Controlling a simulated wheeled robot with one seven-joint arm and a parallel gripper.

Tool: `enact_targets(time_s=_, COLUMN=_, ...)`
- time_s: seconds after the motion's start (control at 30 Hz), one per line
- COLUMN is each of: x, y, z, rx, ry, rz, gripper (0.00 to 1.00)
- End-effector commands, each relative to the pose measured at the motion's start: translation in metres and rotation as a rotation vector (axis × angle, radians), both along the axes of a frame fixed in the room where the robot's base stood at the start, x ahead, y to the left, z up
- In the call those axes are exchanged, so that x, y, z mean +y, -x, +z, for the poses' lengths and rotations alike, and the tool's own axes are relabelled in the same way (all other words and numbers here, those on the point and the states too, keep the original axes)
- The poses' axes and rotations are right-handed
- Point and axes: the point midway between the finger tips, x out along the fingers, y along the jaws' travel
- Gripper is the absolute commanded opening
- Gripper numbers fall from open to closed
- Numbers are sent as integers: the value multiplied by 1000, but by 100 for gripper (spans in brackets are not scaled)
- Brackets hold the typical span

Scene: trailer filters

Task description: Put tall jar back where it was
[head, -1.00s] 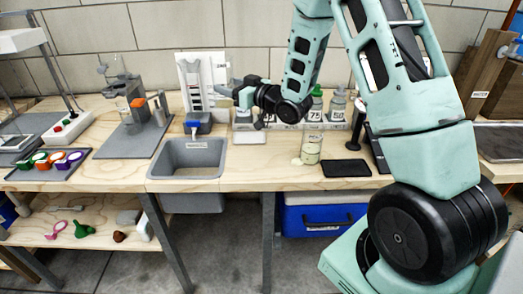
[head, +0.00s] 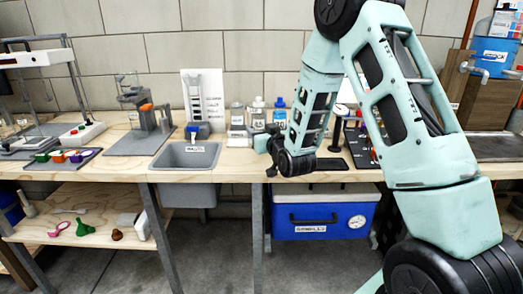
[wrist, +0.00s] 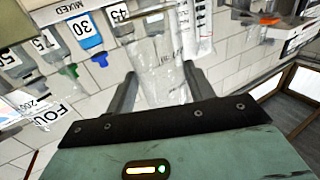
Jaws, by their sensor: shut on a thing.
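A clear, see-through jar (wrist: 163,68) with a faint label sits between the two fingers of my gripper (wrist: 160,73) in the wrist view. My gripper is shut on it. In the head view my gripper (head: 262,143) is low over the bench, just right of the sink, partly hidden behind my wrist. The jar cannot be made out in the head view. The wrist view looks upside down, so I cannot tell exactly how the jar is tilted or whether it touches the bench.
Labelled bottles (head: 257,115) stand in a row at the back, near my gripper. A grey sink (head: 160,158) is set in the bench to the left. A dark mat (head: 331,163) lies right of my wrist. A blue cooler (head: 320,212) stands below the bench.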

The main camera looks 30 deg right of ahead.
Motion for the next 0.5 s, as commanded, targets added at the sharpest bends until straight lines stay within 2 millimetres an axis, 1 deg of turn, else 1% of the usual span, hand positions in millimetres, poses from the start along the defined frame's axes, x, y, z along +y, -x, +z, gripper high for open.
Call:
enact_targets(time_s=0.1, x=0, y=0, z=-10, rx=0, ry=0, rz=1, gripper=14)
enact_targets(time_s=0.3, x=0, y=0, z=-40, rx=1, ry=-1, rz=1, gripper=14)
enact_targets(time_s=0.4, x=0, y=0, z=-46, rx=-2, ry=0, rz=1, gripper=14)
enact_targets(time_s=0.5, x=0, y=0, z=-46, rx=-4, ry=1, rz=1, gripper=14)
